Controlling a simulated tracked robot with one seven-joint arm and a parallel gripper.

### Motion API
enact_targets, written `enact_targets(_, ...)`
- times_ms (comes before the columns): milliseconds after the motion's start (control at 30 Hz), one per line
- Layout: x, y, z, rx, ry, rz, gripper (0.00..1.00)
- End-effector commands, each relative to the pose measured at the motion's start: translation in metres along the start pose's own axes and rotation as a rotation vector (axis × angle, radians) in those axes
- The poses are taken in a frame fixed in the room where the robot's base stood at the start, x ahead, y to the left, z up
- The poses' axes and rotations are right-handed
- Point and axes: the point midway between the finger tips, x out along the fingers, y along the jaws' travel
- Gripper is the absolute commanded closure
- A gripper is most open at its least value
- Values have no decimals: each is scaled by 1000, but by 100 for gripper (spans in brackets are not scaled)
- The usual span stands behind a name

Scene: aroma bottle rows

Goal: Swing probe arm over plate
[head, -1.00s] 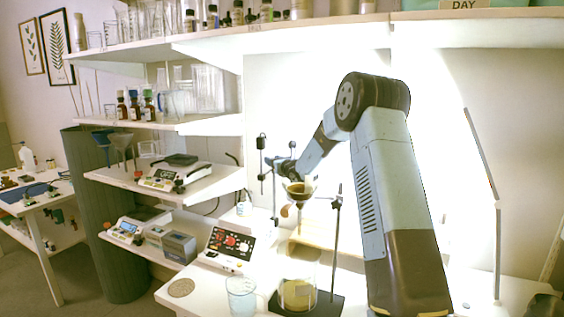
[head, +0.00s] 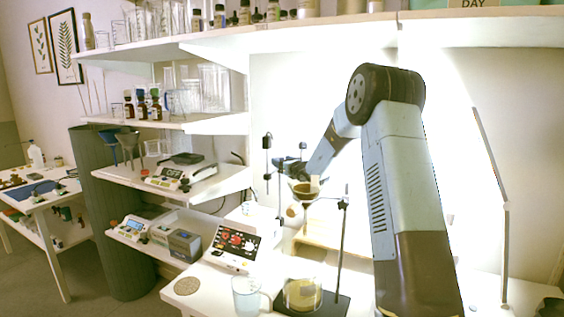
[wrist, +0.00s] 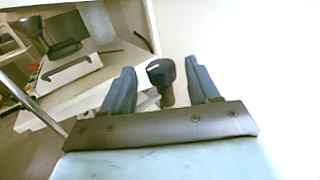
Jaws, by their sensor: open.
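My gripper (wrist: 160,78) is open. In the wrist view its two blue fingers stand either side of a dark round knob (wrist: 160,72) on a short stem, with a gap to each finger. In the head view my gripper (head: 283,165) is beside a thin upright post with black fittings (head: 267,142), probably the probe arm's post; the pictures do not show whether they touch.
A stand (head: 343,235) holds a funnel with dark contents (head: 305,190), close to my forearm. Below it is a beaker of yellowish contents (head: 303,294). A clear beaker (head: 246,296) is at the front. Shelves (head: 213,187) with a balance and bottles are at left.

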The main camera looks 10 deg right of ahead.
Motion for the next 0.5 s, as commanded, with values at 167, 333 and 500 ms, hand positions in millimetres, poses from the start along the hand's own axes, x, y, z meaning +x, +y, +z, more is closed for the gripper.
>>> enact_targets(167, -28, -1, -1, 0, 2, -2, 40)
enact_targets(333, -42, -1, -1, -1, 0, -1, 40)
enact_targets(500, -46, 0, -1, 0, 1, -1, 40)
